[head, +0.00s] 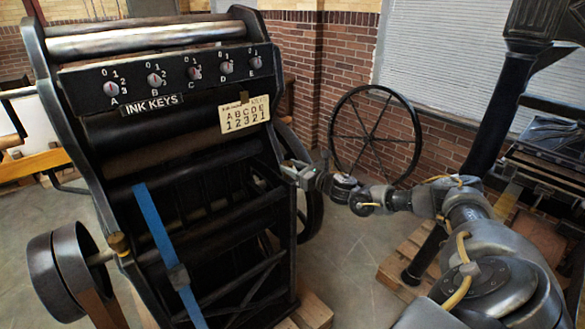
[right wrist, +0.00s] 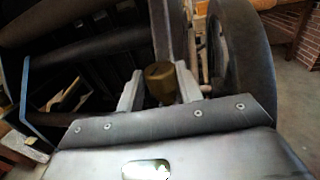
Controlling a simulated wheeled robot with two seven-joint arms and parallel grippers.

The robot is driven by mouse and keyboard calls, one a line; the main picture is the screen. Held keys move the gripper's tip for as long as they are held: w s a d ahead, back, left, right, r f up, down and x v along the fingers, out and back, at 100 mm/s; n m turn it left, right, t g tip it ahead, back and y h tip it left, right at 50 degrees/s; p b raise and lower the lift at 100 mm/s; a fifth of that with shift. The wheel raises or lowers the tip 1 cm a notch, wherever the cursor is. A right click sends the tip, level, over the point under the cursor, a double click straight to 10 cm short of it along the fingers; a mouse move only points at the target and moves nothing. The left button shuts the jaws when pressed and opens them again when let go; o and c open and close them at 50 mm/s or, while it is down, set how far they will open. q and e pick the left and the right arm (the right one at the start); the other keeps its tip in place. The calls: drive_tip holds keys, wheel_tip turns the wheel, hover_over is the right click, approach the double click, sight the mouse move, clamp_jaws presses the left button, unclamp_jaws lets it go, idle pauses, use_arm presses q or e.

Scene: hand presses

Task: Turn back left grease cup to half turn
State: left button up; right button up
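A brass grease cup (right wrist: 160,80) stands between the two fingers of my right gripper (right wrist: 160,88) in the right wrist view. The fingers are apart, one on each side of the cup and very near it; whether they touch it is not clear. In the head view my right gripper (head: 293,170) reaches to the right side of the black press (head: 200,235), and the cup there is hidden. Another brass cup (head: 118,243) shows on the press's near left side, beside the pulley. No turn mark shows on either cup. My left gripper is not in view.
The press carries a row of ink keys (head: 186,76) and a small card (head: 244,114). A dark wheel (right wrist: 240,60) stands close right of the cup. A spoked wheel (head: 375,135) stands by the brick wall. Open floor (head: 345,260) lies right of the press.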

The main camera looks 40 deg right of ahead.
drive_tip(key=c, duration=0.3)
drive_tip(key=shift+c, duration=0.2)
drive_tip(key=shift+h, duration=0.3)
drive_tip(key=m+h, duration=0.1)
drive_tip(key=m+h+p, duration=0.1)
drive_tip(key=shift+a+h, duration=0.3)
drive_tip(key=m+h, duration=0.1)
drive_tip(key=h, duration=0.1)
drive_tip(key=m+h+p, duration=0.1)
drive_tip(key=h, duration=0.1)
drive_tip(key=a+m+g+h, duration=0.1)
drive_tip(key=m+h, duration=0.1)
drive_tip(key=shift+w+a+r+m+g+h+p, duration=0.1)
drive_tip(key=shift+m+g+h+p, duration=0.4)
drive_tip(key=shift+m+h+p, duration=0.5)
drive_tip(key=shift+w+m+g+h+p, duration=0.1)
drive_tip(key=shift+m+g+h+p, duration=0.5)
drive_tip(key=shift+h, duration=0.7)
